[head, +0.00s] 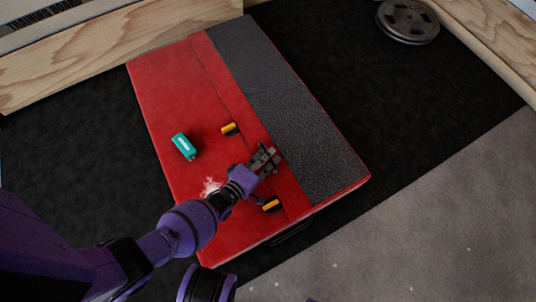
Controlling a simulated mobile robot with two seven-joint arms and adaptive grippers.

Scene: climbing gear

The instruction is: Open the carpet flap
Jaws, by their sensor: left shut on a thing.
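A red crash pad (163,95) lies flat on the dark floor mat. The carpet flap (285,110) is a long dark grey textured strip along the pad's right side, and it looks flat. My left gripper (268,158) is over the pad, at the left edge of the grey strip, and is shut on the carpet flap there. The gripper hides the gripped part of the edge, so I cannot tell how far it is lifted. My right gripper is not in view.
Two yellow-and-black pieces (230,129) (271,204) sit on the red surface on either side of the gripper. Weight plates (407,20) lie at upper right. Wooden boards (120,45) edge the mat.

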